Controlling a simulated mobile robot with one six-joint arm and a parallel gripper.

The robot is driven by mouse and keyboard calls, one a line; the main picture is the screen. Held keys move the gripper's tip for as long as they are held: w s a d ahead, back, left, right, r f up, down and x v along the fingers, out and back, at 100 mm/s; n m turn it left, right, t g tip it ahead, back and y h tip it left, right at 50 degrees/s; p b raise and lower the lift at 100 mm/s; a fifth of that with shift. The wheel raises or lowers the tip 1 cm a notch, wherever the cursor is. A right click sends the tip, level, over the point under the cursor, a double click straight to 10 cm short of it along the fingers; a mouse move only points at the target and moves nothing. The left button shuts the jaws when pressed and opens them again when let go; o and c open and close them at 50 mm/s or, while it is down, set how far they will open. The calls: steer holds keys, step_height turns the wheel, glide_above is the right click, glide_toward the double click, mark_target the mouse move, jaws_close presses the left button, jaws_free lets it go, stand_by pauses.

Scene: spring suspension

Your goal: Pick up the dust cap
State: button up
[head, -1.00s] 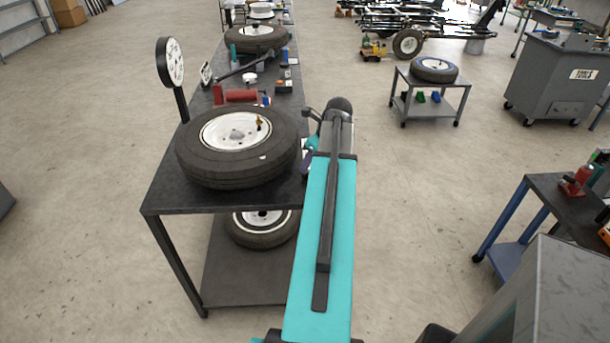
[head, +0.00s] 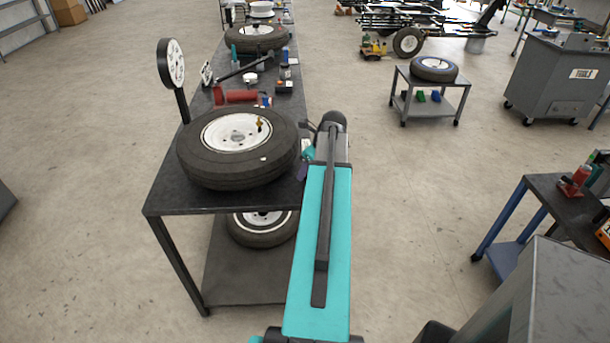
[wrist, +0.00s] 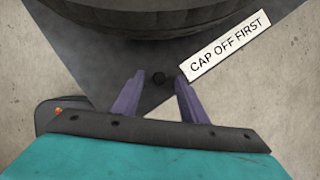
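Nothing is held. In the head view my gripper (head: 303,168) is at the table's right edge beside the near tire (head: 237,170), partly hidden by my arm. I cannot make out the cap in the head view.
A white label reading "CAP OFF FIRST" (wrist: 228,46) is close to the right finger. A round gauge (head: 171,64) and a red cylinder (head: 241,96) are farther along the table (head: 165,195).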

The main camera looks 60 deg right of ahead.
steer(key=shift+w+f, duration=0.25)
steer(key=shift+f, duration=0.25)
jaws_close()
